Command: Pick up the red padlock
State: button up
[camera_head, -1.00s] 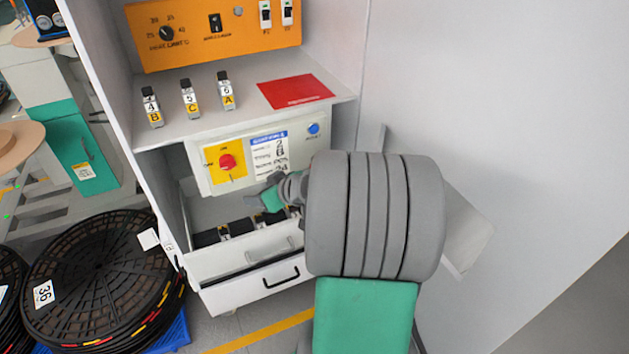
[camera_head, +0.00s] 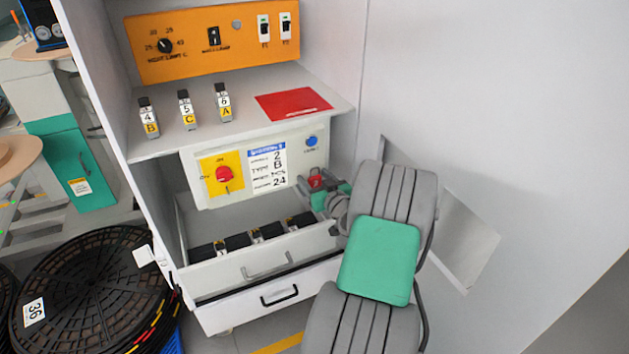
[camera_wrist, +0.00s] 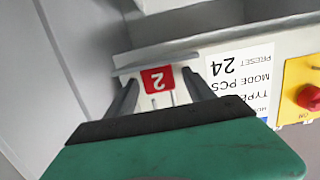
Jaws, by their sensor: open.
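The red padlock (camera_head: 316,181), marked with a white 2, is at the right part of the cream control panel, below a blue button. It also shows in the wrist view (camera_wrist: 158,80), upside down. My gripper (camera_head: 325,196) is at the padlock. In the wrist view my gripper (camera_wrist: 160,88) is open, one finger on each side of the padlock, with visible gaps. Whether either finger touches it I cannot tell. The padlock's shackle is mostly unclear.
The control panel (camera_head: 262,186) has a red knob on yellow. Below it an open drawer (camera_head: 215,285) holds several black items. Above, a shelf (camera_head: 180,143) bears three labelled tags and a red sheet (camera_head: 293,105). Black reels (camera_head: 85,300) stand at the lower left.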

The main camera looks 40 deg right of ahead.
jog(key=shift+c, duration=0.3)
grip_shut()
jog(key=shift+r, duration=0.15)
dwell(0.3)
